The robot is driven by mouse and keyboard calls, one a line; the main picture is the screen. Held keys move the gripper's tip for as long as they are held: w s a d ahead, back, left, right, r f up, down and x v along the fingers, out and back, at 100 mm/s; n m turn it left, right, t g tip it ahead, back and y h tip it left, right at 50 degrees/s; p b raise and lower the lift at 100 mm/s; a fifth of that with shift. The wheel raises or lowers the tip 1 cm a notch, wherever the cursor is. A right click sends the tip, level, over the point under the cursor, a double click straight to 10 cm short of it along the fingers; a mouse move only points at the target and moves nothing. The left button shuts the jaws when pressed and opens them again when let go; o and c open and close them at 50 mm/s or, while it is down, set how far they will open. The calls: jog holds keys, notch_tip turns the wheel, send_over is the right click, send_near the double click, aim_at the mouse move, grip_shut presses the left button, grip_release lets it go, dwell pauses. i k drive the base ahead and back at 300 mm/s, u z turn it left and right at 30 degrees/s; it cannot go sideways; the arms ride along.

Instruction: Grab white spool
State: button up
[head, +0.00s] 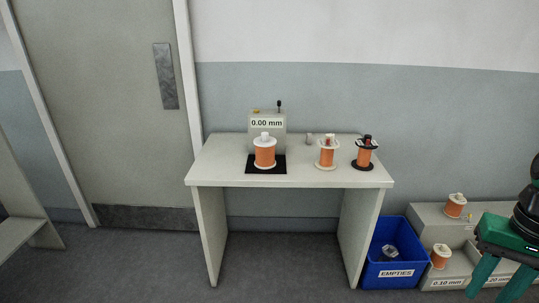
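A spool of orange wire with white flanges and a white top (265,152) stands upright on a black pad (279,168) on the table. A third spool, with black flanges (366,153), stands at the table's right end. My gripper (486,296) is at the lower right edge, partly cut off, well to the right of the table spools. Its teal fingers look apart, with nothing visible between them.
A grey gauge reading 0.00 mm (267,124) stands behind the white spool. A small grey piece (309,139) lies on the grey table (220,170). A blue EMPTIES bin (378,272) sits right of it, beside grey stepped bins (425,222) with more spools. The table's front left is clear.

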aim_at(264, 145)
jog(key=z, duration=0.05)
jog(key=i, duration=1)
jog(key=u, duration=0.05)
